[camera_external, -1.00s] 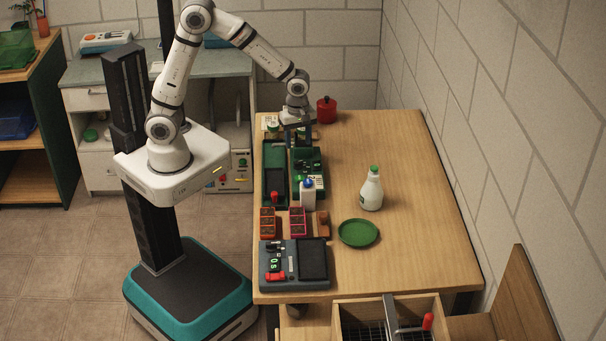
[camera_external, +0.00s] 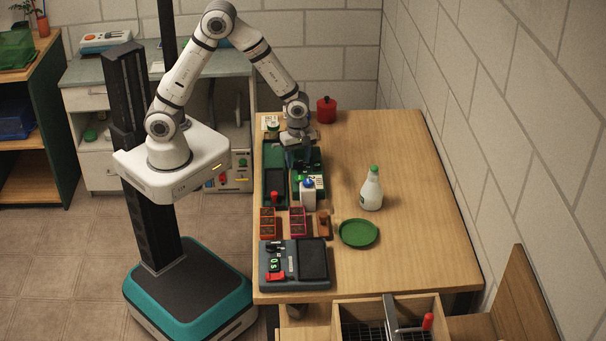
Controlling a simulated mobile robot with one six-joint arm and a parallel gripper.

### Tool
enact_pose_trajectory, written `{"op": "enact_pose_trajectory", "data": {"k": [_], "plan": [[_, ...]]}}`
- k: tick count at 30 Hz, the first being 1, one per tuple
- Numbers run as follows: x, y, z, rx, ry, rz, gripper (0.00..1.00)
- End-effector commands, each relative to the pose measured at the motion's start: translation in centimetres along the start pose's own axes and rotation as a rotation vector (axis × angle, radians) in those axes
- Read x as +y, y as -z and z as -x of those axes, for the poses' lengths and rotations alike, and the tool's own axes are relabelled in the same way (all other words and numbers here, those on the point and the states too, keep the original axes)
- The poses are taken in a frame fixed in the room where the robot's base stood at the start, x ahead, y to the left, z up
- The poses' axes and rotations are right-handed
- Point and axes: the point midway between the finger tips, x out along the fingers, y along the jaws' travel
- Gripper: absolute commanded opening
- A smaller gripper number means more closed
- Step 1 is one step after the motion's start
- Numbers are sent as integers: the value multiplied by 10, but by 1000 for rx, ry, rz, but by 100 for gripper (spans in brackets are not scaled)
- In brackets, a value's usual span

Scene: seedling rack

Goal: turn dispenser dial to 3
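The device under my gripper is a dark green dispenser-like unit (camera_external: 313,192) with a pale label, at the left of the wooden table. I cannot be sure it is the dispenser, and no dial or number on it can be read. My gripper (camera_external: 299,166) points down over its far part and hides that part. The fingertips are small and dark, so I cannot tell whether they are open or touching anything. Another green unit (camera_external: 270,160) with a red knob (camera_external: 274,197) stands just to its left.
A white bottle with a blue cap (camera_external: 308,194) stands close in front of the green unit. Small seedling trays (camera_external: 297,222) and a grey device (camera_external: 312,262) are nearer.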

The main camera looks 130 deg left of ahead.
Motion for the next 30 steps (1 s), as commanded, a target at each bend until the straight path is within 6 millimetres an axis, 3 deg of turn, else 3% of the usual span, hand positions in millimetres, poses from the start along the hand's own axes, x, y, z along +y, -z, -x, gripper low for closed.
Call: {"op": "enact_pose_trajectory", "data": {"k": [15, 30], "plan": [[0, 0, 0, 0, 0, 0, 6], [0, 0, -2, 2, 2, -145, 6]]}}
